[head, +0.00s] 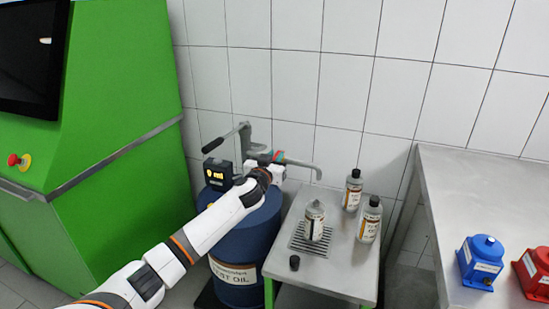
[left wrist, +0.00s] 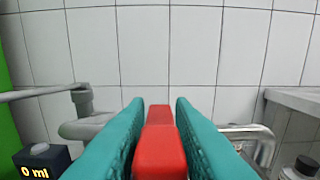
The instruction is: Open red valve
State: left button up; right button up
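The red valve handle (left wrist: 160,150) lies between the two teal fingers of my left gripper (left wrist: 160,105) in the left wrist view. Its near, wider end fills the gap and seems to touch both fingers; slim gaps show beside its far end. In the head view my left gripper (head: 274,160) is at the pump head (head: 246,145) on top of the blue oil barrel (head: 232,235). The valve is only a small red spot there, mostly hidden by the gripper. My right gripper is not in view.
A display box (head: 218,174) sits on the barrel, left of my wrist. The pump spout (head: 305,163) reaches right over a small metal table (head: 345,275) with several bottles and a drain grate. A green cabinet (head: 110,120) stands left; a tiled wall is close behind.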

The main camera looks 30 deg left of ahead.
pick_arm(q)
grip_shut()
